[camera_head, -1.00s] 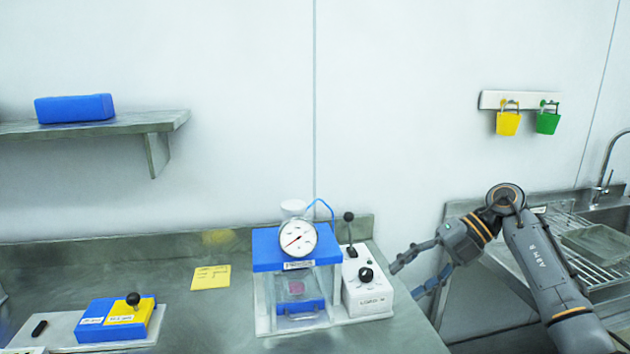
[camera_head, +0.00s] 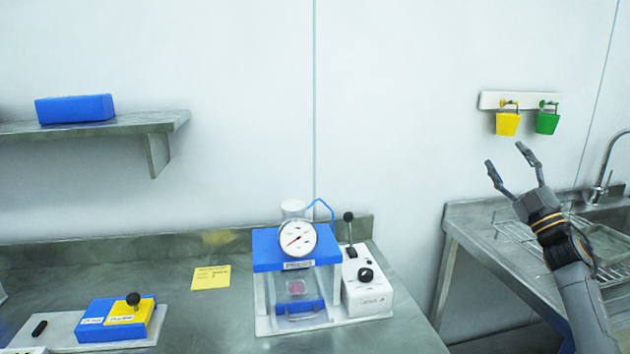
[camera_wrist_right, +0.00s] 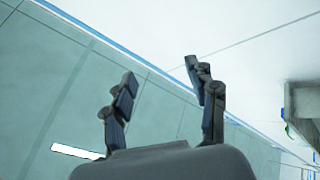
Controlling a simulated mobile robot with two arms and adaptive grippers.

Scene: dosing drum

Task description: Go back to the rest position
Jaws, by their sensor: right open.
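My right gripper (camera_head: 507,168) is open and empty, raised in front of the sink counter with its fingers pointing up. In the right wrist view its two fingers (camera_wrist_right: 160,90) stand apart with nothing between them. My left gripper is not in view. The blue and white dosing device (camera_head: 297,250) with a round dial gauge (camera_head: 298,239) stands on the steel bench. Beside it is a white control box (camera_head: 367,290) with a black lever (camera_head: 349,232) and a black knob. My right gripper is well to the right of it, apart from it.
A blue and yellow block with a black knob (camera_head: 118,318) sits on a white plate at the bench's left. A yellow note (camera_head: 211,277) lies on the bench. A shelf holds a blue box (camera_head: 75,108). A faucet (camera_head: 601,170) stands at right.

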